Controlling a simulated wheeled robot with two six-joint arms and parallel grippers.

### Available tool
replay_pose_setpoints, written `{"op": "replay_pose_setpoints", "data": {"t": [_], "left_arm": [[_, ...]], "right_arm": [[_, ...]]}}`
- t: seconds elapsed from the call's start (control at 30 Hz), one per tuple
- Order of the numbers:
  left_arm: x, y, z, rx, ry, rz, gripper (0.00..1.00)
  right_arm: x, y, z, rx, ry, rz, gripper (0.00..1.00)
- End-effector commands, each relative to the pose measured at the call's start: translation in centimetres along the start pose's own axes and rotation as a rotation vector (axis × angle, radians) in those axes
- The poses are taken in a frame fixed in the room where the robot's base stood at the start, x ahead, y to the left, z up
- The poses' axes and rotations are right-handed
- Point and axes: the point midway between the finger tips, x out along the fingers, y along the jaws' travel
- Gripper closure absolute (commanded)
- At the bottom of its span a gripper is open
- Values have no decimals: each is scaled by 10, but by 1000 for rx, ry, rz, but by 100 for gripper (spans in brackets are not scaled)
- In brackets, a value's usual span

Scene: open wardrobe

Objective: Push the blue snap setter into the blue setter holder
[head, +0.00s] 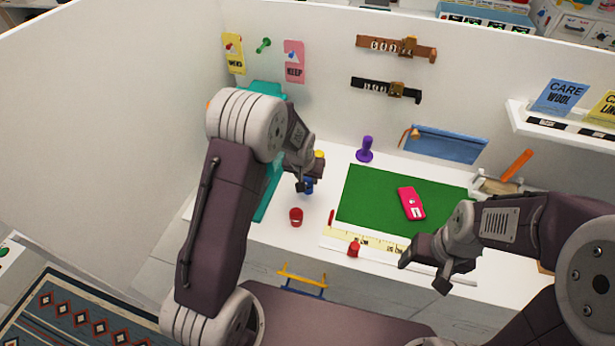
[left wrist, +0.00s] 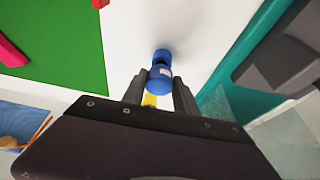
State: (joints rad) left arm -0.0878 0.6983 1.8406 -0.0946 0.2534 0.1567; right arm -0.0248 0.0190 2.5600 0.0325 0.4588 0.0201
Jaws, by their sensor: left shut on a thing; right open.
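My left gripper (head: 306,178) is shut on a blue piece, the blue snap setter (head: 308,187), above the white tabletop beside the teal strip. In the left wrist view the blue setter (left wrist: 157,78) sits between the fingertips, with a yellow part (left wrist: 150,100) behind it. A second blue round part (left wrist: 162,56) shows just beyond it; I cannot tell whether this is the setter's far end or the blue setter holder. No separate blue holder is clear in the head view. My right gripper (head: 440,275) is open and empty at the front right of the table.
A red cup (head: 296,216) stands just in front of the left gripper. A purple upright piece (head: 366,149), a green mat (head: 360,200) with a pink case (head: 411,203), a ruler (head: 375,244) and a small red piece (head: 353,249) are to the right.

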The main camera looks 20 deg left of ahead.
Motion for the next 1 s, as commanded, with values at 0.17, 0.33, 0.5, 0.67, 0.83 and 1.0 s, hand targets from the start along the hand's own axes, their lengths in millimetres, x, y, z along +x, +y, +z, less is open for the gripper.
{"op": "replay_pose_setpoints", "data": {"t": [0.17,0.33,0.5,0.67,0.83,1.0], "left_arm": [[5,0,2,0,0,0,100],[9,0,3,0,0,0,100],[13,0,5,0,0,0,100],[17,0,6,0,0,0,100],[19,0,7,0,0,0,59],[19,0,7,0,0,0,40]], "right_arm": [[4,0,0,0,0,0,28],[8,0,1,0,0,0,28],[11,0,1,0,0,0,28],[14,0,2,0,0,0,28],[16,0,2,0,0,0,28],[15,0,2,0,0,0,28]]}}
